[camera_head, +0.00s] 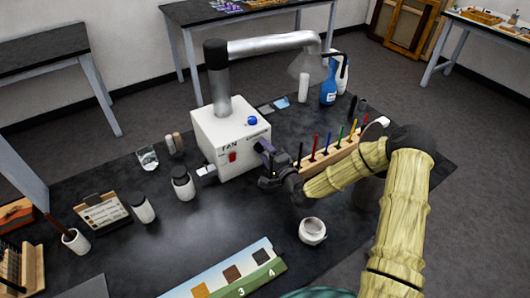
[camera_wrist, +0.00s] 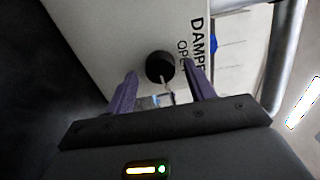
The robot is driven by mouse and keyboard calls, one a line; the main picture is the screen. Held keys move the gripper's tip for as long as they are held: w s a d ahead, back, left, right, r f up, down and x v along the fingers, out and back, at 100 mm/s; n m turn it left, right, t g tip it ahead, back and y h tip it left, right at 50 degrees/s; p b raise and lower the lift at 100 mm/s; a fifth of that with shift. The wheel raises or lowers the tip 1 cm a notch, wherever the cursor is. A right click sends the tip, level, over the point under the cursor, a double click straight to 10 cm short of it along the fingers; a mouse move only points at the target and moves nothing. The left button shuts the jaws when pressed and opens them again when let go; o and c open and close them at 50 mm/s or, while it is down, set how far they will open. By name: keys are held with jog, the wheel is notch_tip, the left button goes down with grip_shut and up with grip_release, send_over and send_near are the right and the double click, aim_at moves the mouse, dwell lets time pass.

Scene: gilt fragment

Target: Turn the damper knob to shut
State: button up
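The damper knob (camera_wrist: 160,66) is black and round, on a white panel face under the partly visible lettering "DAMPER" and "OPE". A thin light strip, perhaps a pointer, shows just below it. My gripper (camera_wrist: 160,72) is open, with its purple fingertips on either side of the knob; gaps show, and I cannot tell how deep the tips reach. In the head view my gripper (camera_head: 262,150) is at the right-hand face of the white fan box (camera_head: 207,128), and the knob is hidden there.
A red switch (camera_head: 233,157) and a blue knob (camera_head: 252,121) are on the box. A metal duct (camera_head: 270,45) rises from it. A wooden rack (camera_head: 325,153) with coloured sticks stands beside my arm.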

jog(key=b+v, duration=0.2)
jog(key=v, duration=1)
jog(key=shift+b, duration=0.4)
jog(key=shift+r, duration=0.15)
